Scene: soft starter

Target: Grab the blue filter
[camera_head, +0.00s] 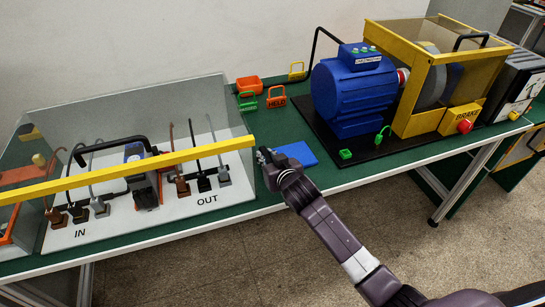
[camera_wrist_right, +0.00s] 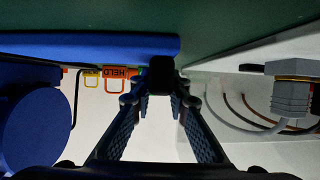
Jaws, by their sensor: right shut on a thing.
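My right gripper (camera_head: 264,157) is at the slab's left end. In the right wrist view its fingers (camera_wrist_right: 160,85) close around a small dark block at the slab's end, which seems part of the filter. The exact contact is dark and partly hidden. My left gripper is not in view.
The panel box (camera_head: 120,235) with a yellow bar (camera_head: 130,178) stands close on the left, with cables inside. A blue motor (camera_head: 352,90) on a black base stands to the right. Green table (camera_head: 345,178) is clear beside the slab.

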